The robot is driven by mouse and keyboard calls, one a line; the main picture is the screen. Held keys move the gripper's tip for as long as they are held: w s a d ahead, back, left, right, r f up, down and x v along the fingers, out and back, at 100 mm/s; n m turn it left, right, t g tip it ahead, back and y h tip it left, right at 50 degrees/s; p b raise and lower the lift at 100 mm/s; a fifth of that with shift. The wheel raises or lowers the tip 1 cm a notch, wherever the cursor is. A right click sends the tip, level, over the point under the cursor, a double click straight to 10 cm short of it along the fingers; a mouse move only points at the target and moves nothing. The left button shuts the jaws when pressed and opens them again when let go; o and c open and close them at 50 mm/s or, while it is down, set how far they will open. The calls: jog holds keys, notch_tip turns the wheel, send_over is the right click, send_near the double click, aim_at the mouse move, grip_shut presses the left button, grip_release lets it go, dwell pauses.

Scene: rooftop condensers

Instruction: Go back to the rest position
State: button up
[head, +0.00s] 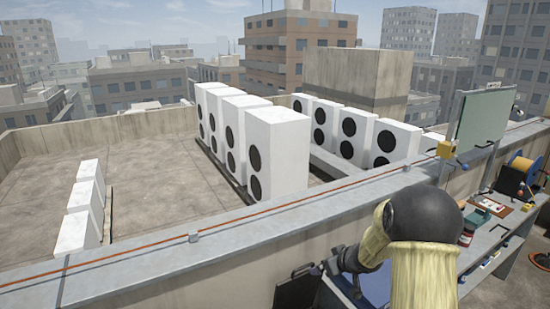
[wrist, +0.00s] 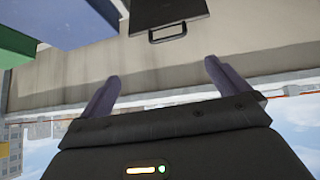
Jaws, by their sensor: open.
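My gripper (wrist: 163,82) shows in the wrist view with its two grey-purple fingers spread wide apart. Nothing is between them. The wrist view looks upside down, with sky and buildings along its bottom edge. In the head view my arm, with a pale yellow cover and a black joint, reaches down and left at the lower right, in front of the parapet (head: 150,258). Its dark end is near a black case (head: 297,290) at the bottom edge. The black case with its handle also shows at the top of the wrist view (wrist: 165,18), apart from the fingers.
A workbench (head: 488,240) with a cable spool (head: 521,163) and small items stands at the right. A green panel (head: 484,118) rises behind it. White condensers (head: 278,155) stand beyond the parapet. Blue (wrist: 85,18) and green (wrist: 14,48) surfaces fill the wrist view's upper left.

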jog(key=s+a+r+m+g+h, duration=0.1)
jog(key=s+a+r+m+g, duration=0.1)
jog(key=s, duration=1.2)
jog(key=s+a+r+m+g+h, duration=0.1)
jog(key=s+a+r+m+g, duration=0.1)
jog(key=s, duration=1.3)
jog(key=shift+a+r+m+g+h, duration=0.15)
jog(key=shift+r+m+g+h, duration=0.2)
jog(key=shift+r+g, duration=0.3)
jog(key=shift+s, duration=0.1)
